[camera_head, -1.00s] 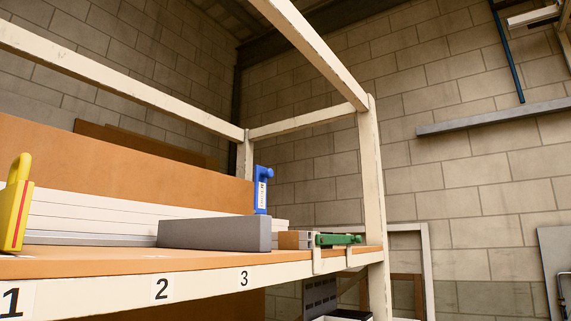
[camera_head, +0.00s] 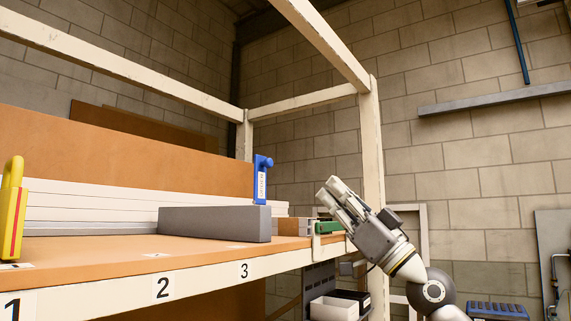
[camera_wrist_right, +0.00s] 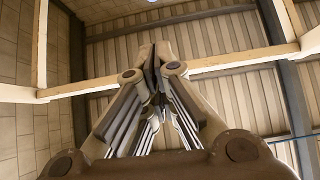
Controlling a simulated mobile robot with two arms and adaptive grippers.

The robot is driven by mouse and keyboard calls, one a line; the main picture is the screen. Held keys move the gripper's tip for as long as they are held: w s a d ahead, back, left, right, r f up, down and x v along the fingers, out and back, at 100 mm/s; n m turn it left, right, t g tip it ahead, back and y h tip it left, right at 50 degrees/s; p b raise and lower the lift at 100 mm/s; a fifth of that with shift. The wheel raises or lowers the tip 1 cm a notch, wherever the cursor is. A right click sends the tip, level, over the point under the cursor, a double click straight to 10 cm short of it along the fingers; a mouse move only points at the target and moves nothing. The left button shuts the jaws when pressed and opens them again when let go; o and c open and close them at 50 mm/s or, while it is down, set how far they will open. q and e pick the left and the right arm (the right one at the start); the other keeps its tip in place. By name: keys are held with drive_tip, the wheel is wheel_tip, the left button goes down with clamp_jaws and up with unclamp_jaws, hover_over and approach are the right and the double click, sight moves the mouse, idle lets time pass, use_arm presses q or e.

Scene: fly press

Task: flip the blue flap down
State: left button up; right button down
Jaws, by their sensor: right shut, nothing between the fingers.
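The blue flap (camera_head: 262,182) stands upright behind the right end of a grey block (camera_head: 214,224) on the shelf. It has a white label on its face. My right gripper (camera_head: 330,190) is shut and empty, raised at the right front of the shelf and pointing up and left. It is apart from the blue flap, to its right in the picture. The right wrist view shows the same gripper (camera_wrist_right: 158,62) with its fingers together, pointing at the ceiling. The blue flap is not in that view. My left gripper is not in view.
A yellow flap (camera_head: 12,212) stands upright at the far left. A green flap (camera_head: 327,228) lies flat at the right end, partly hidden by my arm. The shelf's front rail (camera_head: 205,277) carries numbers. A cream post (camera_head: 371,150) rises behind my gripper.

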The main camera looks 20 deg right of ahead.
sight(265, 180)
drive_tip(key=w+a+f+p+x, duration=0.1)
drive_tip(key=f+p+x, duration=0.1)
drive_tip(key=p+x, duration=0.6)
drive_tip(key=x, duration=0.5)
drive_tip(key=shift+w, duration=0.2)
